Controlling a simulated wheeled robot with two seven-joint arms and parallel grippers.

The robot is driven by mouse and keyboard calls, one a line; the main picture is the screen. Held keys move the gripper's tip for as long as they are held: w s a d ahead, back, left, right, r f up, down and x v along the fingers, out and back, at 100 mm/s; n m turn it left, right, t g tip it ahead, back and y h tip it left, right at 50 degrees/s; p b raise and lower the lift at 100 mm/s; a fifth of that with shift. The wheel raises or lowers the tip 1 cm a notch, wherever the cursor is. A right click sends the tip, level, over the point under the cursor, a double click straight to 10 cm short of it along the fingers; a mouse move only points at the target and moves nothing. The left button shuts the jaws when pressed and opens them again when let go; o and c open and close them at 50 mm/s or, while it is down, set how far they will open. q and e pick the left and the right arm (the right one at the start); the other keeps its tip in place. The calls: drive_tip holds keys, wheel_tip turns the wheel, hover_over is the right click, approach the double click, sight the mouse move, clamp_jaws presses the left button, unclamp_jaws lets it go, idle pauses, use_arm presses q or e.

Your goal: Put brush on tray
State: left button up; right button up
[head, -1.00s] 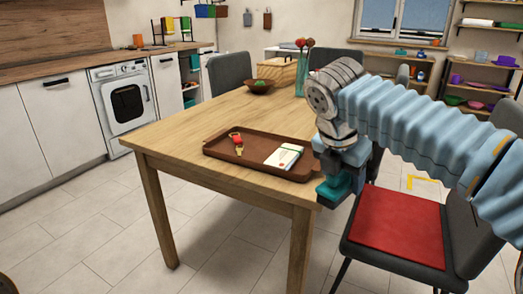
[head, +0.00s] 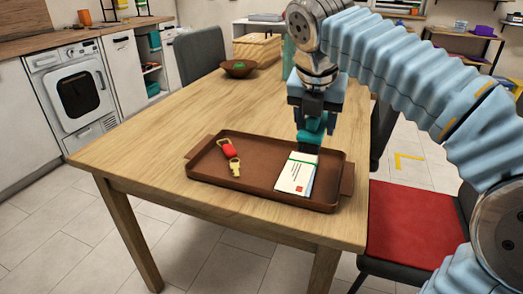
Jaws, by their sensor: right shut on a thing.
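The brown tray (head: 250,187) lies on the wooden table near its front edge. My right gripper (head: 312,113) points down over the back right part of the tray. It is shut on the brush (head: 312,130), which looks teal with a dark lower part. The brush's lower end is just behind the envelopes in the picture; whether it touches the tray I cannot tell. The gripper hides part of the brush. My left gripper is not in view.
On the tray are a key with a red fob (head: 229,152) at the left and a stack of envelopes (head: 297,174) at the right. A brown bowl (head: 238,68) and a wicker basket (head: 257,49) are farther back. The tray's middle is bare. A chair with a red cushion (head: 410,222) stands at the right.

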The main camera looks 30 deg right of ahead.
drive_tip(key=w+f, duration=0.2)
drive_tip(key=w, duration=0.1)
drive_tip(key=w+a+f, duration=0.1)
drive_tip(key=w+f, duration=0.2)
drive_tip(key=w, duration=0.1)
drive_tip(key=w+a+f, duration=0.1)
drive_tip(key=w+f, duration=0.2)
drive_tip(key=w, duration=0.1)
drive_tip(key=shift+w+f, duration=0.1)
drive_tip(key=shift+f, duration=0.05)
drive_tip(key=shift+w+a+f+b, duration=0.1)
drive_tip(key=shift+w+f+b, duration=0.15)
drive_tip(key=shift+f, duration=0.75)
drive_tip(key=shift+w+a+f+b, duration=0.1)
drive_tip(key=shift+w+f+b, duration=0.1)
drive_tip(key=shift+f, duration=0.8)
drive_tip(key=shift+f, duration=0.1)
drive_tip(key=o, duration=0.8)
drive_tip(key=p+v, duration=0.2)
drive_tip(key=v, duration=1)
